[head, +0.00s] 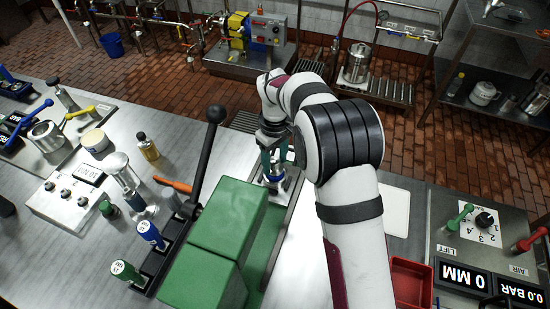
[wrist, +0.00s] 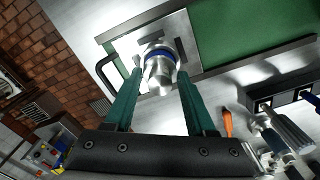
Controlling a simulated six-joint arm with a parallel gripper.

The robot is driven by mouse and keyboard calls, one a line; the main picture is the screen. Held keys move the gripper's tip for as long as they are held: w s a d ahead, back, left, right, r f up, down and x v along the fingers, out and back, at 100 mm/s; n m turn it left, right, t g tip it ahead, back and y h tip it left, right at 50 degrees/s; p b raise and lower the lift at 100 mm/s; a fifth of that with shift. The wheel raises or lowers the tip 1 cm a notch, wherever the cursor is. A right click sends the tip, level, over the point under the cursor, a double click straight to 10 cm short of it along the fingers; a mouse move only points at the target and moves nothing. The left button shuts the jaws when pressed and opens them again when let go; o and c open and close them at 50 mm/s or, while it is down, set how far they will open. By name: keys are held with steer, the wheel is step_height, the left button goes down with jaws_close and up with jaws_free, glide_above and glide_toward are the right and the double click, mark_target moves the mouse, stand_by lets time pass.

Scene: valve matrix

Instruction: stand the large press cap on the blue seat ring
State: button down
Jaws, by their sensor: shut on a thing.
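The large press cap (wrist: 160,74) is a shiny silver metal piece between the fingertips of my gripper (wrist: 159,80) in the wrist view. My gripper is shut on it. The blue seat ring (wrist: 158,48) shows as a blue band just beyond the cap, on a square metal plate (wrist: 127,44) at the end of the green press. In the head view my gripper (head: 274,158) points down over this spot, and blue (head: 273,178) shows below the fingers. The cap hides part of the ring. I cannot tell whether the cap touches it.
The green press body (head: 215,245) and its black lever (head: 207,150) stand left of my gripper. A red tray (head: 410,283) and a control panel (head: 480,245) are at right.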

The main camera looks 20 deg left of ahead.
steer(key=shift+f, duration=0.4)
steer(key=shift+c, duration=0.7)
jaws_free()
step_height(320, 180, up, 16)
